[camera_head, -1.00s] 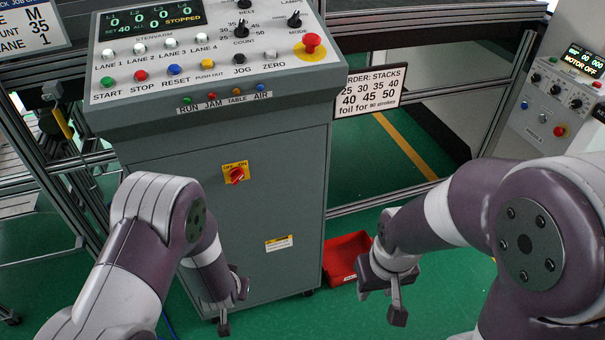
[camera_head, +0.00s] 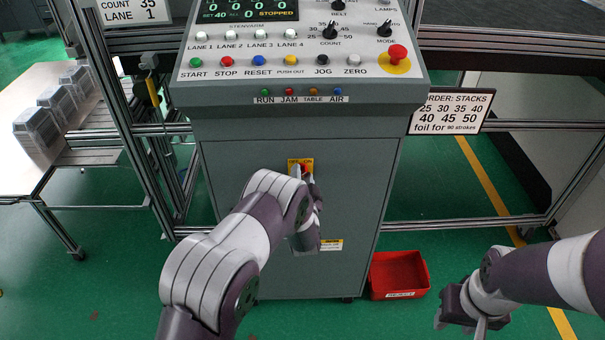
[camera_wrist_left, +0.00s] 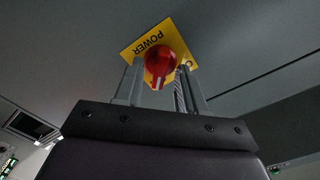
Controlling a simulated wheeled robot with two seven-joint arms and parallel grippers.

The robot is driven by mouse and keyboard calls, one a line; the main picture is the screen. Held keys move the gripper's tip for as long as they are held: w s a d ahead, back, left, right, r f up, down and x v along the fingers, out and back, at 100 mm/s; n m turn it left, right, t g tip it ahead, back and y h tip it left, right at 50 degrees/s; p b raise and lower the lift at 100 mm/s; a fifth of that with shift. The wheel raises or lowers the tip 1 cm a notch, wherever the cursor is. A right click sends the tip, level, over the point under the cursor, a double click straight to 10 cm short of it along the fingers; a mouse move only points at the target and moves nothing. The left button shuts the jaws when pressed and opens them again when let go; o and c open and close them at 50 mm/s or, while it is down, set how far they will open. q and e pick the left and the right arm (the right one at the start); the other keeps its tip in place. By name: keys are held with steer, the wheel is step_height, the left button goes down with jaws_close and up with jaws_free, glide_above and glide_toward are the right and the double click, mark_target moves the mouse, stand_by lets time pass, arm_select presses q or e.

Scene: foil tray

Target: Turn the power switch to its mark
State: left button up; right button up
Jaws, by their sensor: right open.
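The power switch is a red knob on a yellow plate (camera_head: 292,163) on the grey cabinet's front; my left gripper hides much of it in the head view. In the left wrist view the red knob (camera_wrist_left: 160,66) shows between the fingers, with the word POWER on its plate. My left gripper (camera_wrist_left: 160,88) is open, one finger on each side of the knob; I cannot tell whether they touch it. It also shows in the head view (camera_head: 305,176). Which mark the knob points to is unclear. My right gripper (camera_head: 468,318) is open and empty at the lower right, away from the cabinet.
The control panel (camera_head: 300,60) with buttons and knobs overhangs the switch; its display reads STOPPED. A red bin (camera_head: 399,275) stands on the floor right of the cabinet. A frame rail (camera_head: 470,222) runs to the right. Green floor in front is clear.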

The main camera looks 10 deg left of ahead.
arm_select(q)
steer(key=shift+w, duration=0.4)
jaws_close()
